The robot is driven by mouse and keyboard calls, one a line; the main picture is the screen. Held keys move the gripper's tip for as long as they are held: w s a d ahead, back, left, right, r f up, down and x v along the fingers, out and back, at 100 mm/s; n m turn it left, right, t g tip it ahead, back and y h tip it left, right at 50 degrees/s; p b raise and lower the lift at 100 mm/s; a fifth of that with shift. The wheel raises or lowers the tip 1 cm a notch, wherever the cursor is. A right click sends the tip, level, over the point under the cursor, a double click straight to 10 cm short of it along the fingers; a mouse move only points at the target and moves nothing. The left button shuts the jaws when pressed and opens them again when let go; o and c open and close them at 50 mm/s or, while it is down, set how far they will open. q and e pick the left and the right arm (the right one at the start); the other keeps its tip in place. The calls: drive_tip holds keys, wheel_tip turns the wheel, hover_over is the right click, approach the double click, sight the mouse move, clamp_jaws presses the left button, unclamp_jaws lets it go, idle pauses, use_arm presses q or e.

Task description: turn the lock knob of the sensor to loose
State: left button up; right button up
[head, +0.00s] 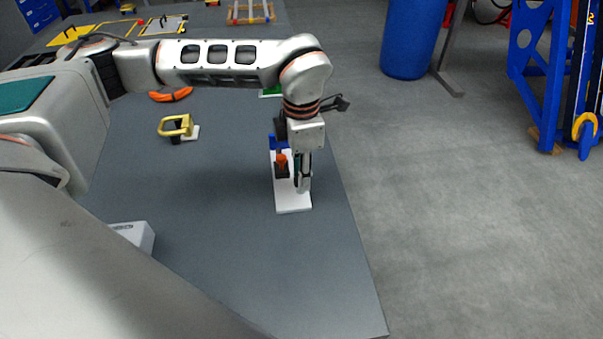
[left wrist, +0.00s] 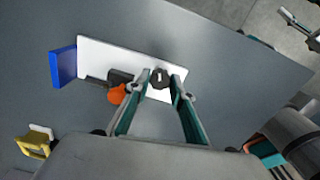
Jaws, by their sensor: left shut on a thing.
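A white plate (head: 293,203) lies on the grey table and carries the sensor parts. A blue block (head: 278,141) is at its far end; it also shows in the left wrist view (left wrist: 63,67). An orange part (head: 281,161) stands on a dark mount; the left wrist view shows it too (left wrist: 117,94). A dark knob (left wrist: 160,77) with a light mark sits near the other end of the plate. My left gripper (head: 303,184) points down over the plate, its fingers (left wrist: 163,80) shut on the knob. In the head view the gripper hides the knob.
A yellow-handled part (head: 178,127) and an orange curved piece (head: 171,95) lie farther left on the table (head: 330,270). A white box (head: 135,235) is at the near left. The table's right edge is close to the plate; the table in front of it is clear.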

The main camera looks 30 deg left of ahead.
use_arm(q)
drive_tip(key=n, duration=0.3)
drive_tip(key=shift+n, duration=0.3)
drive_tip(key=n, duration=0.3)
drive_tip(key=shift+n+b, duration=0.3)
drive_tip(key=shift+b, duration=0.1)
drive_tip(key=n, duration=0.6)
drive_tip(key=shift+n, duration=0.3)
drive_tip(key=o, duration=1.1)
drive_tip(key=shift+a+r, duration=0.1)
wheel_tip(320, 180, up, 12)
